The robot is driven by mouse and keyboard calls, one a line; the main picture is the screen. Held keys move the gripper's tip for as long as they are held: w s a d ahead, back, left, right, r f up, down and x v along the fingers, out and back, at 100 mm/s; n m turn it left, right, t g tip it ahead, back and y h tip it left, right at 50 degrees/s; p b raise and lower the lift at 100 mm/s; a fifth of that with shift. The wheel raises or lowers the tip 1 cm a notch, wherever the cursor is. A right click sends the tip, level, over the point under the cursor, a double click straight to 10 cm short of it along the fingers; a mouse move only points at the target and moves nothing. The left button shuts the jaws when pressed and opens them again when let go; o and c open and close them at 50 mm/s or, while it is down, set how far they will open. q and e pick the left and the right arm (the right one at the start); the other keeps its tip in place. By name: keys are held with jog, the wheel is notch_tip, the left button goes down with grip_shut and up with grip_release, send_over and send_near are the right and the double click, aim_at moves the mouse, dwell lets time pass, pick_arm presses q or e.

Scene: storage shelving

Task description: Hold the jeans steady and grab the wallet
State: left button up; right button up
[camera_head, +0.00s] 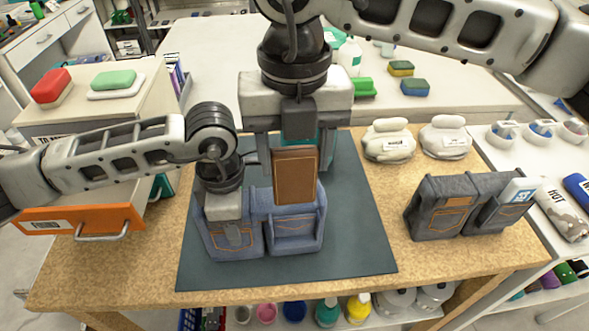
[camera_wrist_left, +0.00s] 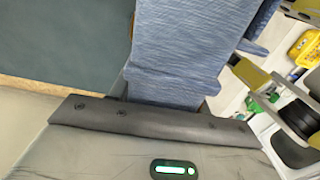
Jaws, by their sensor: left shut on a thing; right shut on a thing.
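The blue jeans (camera_head: 296,233), shaped like a stiff upright pocket piece, stand on the dark mat. My left gripper (camera_head: 232,236) is shut on the left part of the jeans. In the left wrist view the denim (camera_wrist_left: 190,55) rises right from the gripper's edge; the fingertips are hidden there. The brown wallet (camera_head: 295,178) is upright at the right part of the jeans, its lower end at the opening. My right gripper (camera_head: 297,150) is above and shut on the wallet's top. I cannot tell whether the wallet's lower end is still inside the pocket.
The dark mat (camera_head: 355,240) has free room to the right. A second, grey pair of jeans (camera_head: 430,215) stands on the table at the right, with grey-white rolled items (camera_head: 389,142) behind. An orange drawer front (camera_head: 75,222) is at the left.

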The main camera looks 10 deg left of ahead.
jog(key=shift+r, duration=0.1)
pick_arm(q)
jog(key=o, duration=1.4)
jog(key=shift+r, duration=0.1)
